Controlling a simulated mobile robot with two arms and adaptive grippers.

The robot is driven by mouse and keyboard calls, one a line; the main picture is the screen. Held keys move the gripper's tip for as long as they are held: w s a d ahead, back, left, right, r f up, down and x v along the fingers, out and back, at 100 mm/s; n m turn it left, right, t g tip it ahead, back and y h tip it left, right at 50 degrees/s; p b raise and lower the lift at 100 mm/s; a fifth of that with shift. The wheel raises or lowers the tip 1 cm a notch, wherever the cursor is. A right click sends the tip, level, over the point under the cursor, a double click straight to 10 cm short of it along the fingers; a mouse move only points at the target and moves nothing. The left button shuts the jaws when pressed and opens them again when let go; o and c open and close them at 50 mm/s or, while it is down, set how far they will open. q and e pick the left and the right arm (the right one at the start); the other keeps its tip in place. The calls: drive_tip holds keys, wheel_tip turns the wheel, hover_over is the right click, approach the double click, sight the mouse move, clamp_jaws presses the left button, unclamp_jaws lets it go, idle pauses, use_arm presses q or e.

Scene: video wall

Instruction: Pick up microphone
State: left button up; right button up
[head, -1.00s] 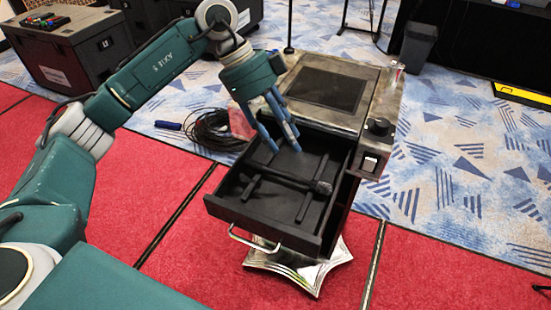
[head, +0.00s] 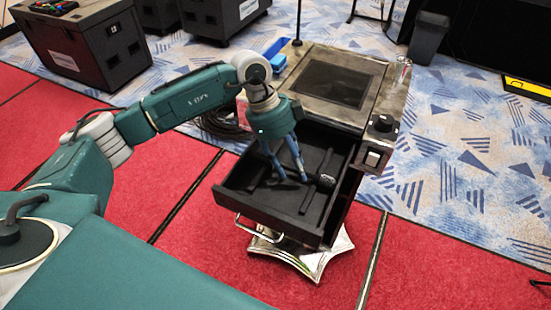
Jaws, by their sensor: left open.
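A black microphone (head: 326,181) lies in the open black drawer (head: 268,203) of a metal stand. Its rounded head is at the right; the rest of it runs left and is partly hidden behind my fingers. A dark bar lies in the drawer by it. My left gripper (head: 290,178) points down into the drawer, with its blue fingers apart on the left of the microphone's head. I cannot tell whether the fingers touch the microphone. My right gripper is not in view.
The stand's top (head: 375,88) has a dark panel, a knob (head: 383,123) and a small clear object (head: 403,70). The drawer walls surround the microphone. Black cases (head: 84,48) stand at the back left, a bin (head: 428,38) at the back right. Red carpet (head: 440,275) in front is clear.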

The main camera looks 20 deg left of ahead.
use_arm(q)
drive_tip(key=shift+f, duration=0.4)
idle(0.4)
clamp_jaws()
